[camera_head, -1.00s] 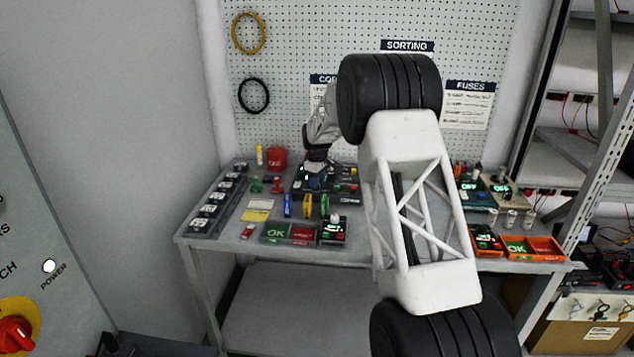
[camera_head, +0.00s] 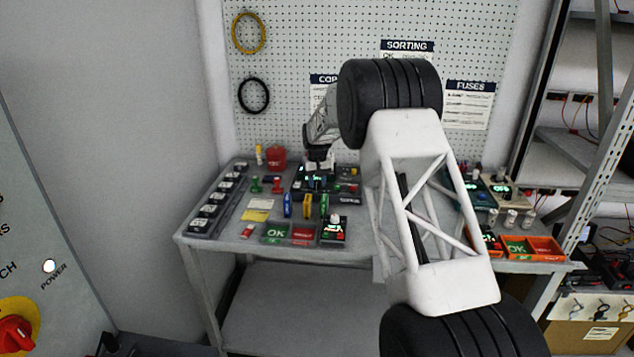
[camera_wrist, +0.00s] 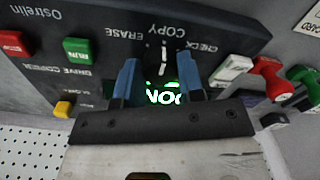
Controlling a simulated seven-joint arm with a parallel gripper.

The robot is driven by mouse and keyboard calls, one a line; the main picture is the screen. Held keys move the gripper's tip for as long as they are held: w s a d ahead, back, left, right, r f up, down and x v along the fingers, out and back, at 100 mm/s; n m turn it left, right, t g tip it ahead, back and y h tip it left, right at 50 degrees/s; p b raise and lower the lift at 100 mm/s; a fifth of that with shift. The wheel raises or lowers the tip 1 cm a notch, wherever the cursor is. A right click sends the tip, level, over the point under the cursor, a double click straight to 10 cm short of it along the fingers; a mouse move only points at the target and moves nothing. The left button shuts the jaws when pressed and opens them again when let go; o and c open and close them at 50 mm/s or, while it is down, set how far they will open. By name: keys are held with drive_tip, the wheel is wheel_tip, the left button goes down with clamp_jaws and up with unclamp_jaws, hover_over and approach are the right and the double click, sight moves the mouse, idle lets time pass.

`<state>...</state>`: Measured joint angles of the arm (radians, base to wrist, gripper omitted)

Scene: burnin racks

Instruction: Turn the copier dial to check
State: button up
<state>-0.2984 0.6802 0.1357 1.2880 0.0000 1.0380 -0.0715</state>
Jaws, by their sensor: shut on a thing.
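The copier (camera_wrist: 75,20) fills the wrist view upside down, with ERASE, COPY and CHECK lettered around its dial. The dial (camera_wrist: 163,60) is dark with a pale mark that looks roughly in line with COPY; its exact setting is hard to tell. My gripper (camera_wrist: 158,66) has its two blue fingers on either side of the dial, shut on it. A lit green display (camera_wrist: 165,97) shows between the fingers, partly hidden. In the head view the copier (camera_head: 349,199) stands at the back of the bench, under my wrist, and the dial is hidden.
On the copier are a red button (camera_wrist: 15,43), a green RUN button (camera_wrist: 77,50) and a yellow button (camera_wrist: 63,109). A pegboard (camera_head: 300,60) stands behind the bench.

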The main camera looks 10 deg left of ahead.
sight(317, 182)
drive_tip(key=m, duration=0.4)
drive_tip(key=shift+m, duration=0.3)
drive_tip(key=m, duration=0.4)
idle(0.3)
drive_tip(key=o, duration=0.9)
drive_tip(key=shift+r, duration=0.1)
drive_tip(key=shift+r, duration=3.85)
